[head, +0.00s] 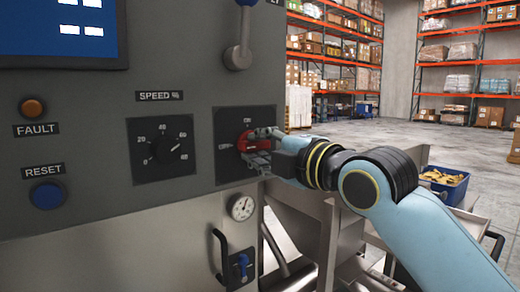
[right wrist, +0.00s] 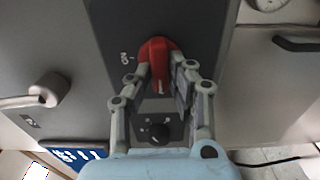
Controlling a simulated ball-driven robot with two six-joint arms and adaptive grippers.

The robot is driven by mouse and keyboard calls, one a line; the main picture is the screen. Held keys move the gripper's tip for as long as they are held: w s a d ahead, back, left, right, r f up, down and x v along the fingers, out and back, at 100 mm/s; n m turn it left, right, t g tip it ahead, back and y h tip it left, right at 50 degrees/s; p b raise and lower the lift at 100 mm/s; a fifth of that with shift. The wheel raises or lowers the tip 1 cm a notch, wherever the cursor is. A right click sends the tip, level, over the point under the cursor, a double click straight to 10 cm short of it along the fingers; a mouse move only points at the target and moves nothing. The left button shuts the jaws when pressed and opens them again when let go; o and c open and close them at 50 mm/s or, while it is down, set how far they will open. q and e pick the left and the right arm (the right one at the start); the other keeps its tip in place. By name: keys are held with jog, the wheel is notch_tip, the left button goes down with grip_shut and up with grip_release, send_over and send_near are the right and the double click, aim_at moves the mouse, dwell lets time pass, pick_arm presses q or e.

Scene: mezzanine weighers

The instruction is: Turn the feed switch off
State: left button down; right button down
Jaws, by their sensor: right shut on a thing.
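The feed switch is a red rotary handle (head: 244,143) on a dark plate, with ON marked above it and OFF to its left in the head view. In the right wrist view the red handle (right wrist: 158,62) lies lengthwise toward the speed dial, which is the OFF side. My right gripper (head: 262,143) is at the switch, its fingers closed around the handle from both sides; in the right wrist view the gripper (right wrist: 161,82) has a finger on each side of it. My left gripper is not in view.
Left of the switch are a speed dial (head: 161,149), a blue reset button (head: 47,195) and an orange fault lamp (head: 33,108). A lever (head: 239,55) hangs above. A blue bin (head: 446,190) stands right.

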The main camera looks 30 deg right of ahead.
dwell(0.3)
jog(key=c, duration=1.2)
grip_release()
jog(key=shift+c, duration=0.2)
jog(key=s+d, duration=0.1)
jog(key=s, duration=0.6)
jog(key=shift+s, duration=0.25)
